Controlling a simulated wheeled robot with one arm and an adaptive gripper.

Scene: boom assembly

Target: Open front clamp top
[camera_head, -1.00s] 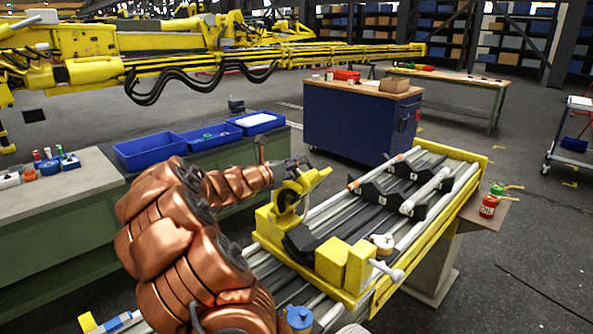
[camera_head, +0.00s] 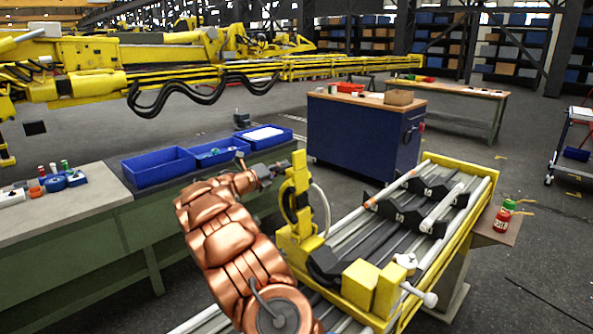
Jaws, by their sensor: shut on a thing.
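The yellow front clamp (camera_head: 306,245) sits at the near end of the boom assembly fixture. Its top (camera_head: 299,180) stands upright on the left side of the clamp, swung up off the black lower seat (camera_head: 326,264). A pale curved band arcs just right of the raised top. My gripper (camera_head: 280,172) reaches in from the left and is shut at the upper part of the clamp top. Its fingertips are small and partly hidden, so the exact contact is hard to see.
Grey rods and black brackets (camera_head: 405,212) lie along the yellow-edged fixture. A yellow block (camera_head: 362,286) with a white handle (camera_head: 420,294) is at its near right. Blue bins (camera_head: 158,168) stand on the left bench. A blue cabinet (camera_head: 362,140) stands behind.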

